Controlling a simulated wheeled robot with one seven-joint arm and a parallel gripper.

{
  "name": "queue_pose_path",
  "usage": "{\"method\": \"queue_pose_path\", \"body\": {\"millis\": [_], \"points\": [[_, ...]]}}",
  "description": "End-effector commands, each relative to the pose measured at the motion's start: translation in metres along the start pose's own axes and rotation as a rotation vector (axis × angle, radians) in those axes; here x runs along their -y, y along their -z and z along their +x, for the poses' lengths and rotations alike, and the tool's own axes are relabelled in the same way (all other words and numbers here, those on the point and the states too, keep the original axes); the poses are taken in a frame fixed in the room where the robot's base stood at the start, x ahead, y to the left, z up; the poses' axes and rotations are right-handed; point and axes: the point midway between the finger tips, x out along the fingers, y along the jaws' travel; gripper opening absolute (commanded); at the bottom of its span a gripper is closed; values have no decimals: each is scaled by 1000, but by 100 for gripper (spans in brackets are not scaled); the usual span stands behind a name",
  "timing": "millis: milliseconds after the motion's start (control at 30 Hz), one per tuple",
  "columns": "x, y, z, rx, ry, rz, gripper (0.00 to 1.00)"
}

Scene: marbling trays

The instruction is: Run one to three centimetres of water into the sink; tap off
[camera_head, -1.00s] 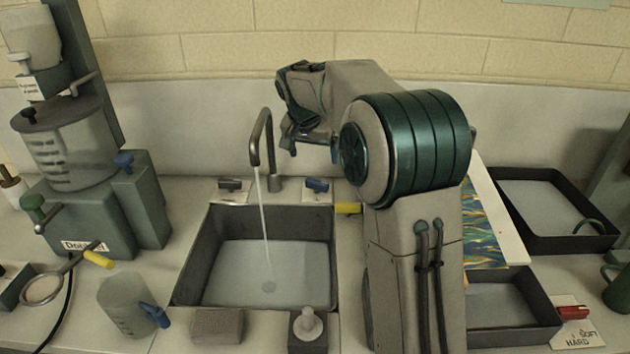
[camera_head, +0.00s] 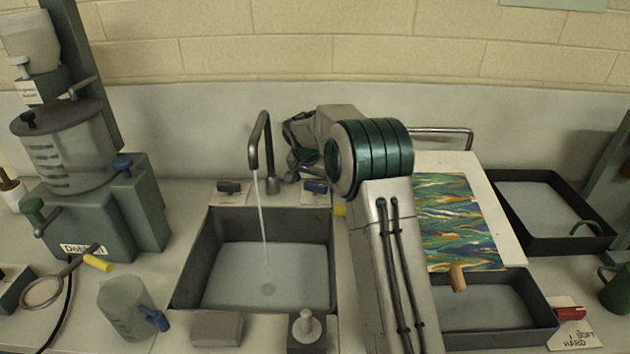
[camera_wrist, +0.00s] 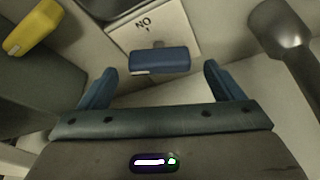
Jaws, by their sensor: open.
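The sink (camera_head: 322,225) is a dark rectangular basin. The tap (camera_head: 263,135) stands behind it, and a thin water stream (camera_head: 262,215) runs from its spout. Pale water (camera_head: 230,275) seems to cover the sink floor, with the round drain visible; its depth cannot be told. A blue tap handle (camera_head: 314,186) is right of the spout and a dark handle (camera_head: 229,187) is left of it. My gripper (camera_head: 294,176) is behind the sink, close to the blue handle. In the wrist view my open gripper (camera_wrist: 160,72) has the blue handle (camera_wrist: 159,61) between and just beyond its fingers, apart from both.
A lettered card (camera_wrist: 152,22) lies by the blue handle. A yellow piece (camera_wrist: 32,27) is at the sink's right edge. A grey tap part (camera_wrist: 280,32) is close on the right in the wrist view. A jug (camera_head: 122,305) and a block (camera_head: 217,328) stand in front.

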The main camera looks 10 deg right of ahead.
Motion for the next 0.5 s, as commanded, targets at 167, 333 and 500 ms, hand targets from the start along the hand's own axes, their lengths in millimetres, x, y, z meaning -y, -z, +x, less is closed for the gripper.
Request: {"method": "queue_pose_path", "body": {"millis": [167, 333, 500], "points": [[0, 0, 14, 0, -1, 0, 87], [0, 0, 16, -1, 0, -1, 87], [0, 0, 16, -1, 0, -1, 79]]}}
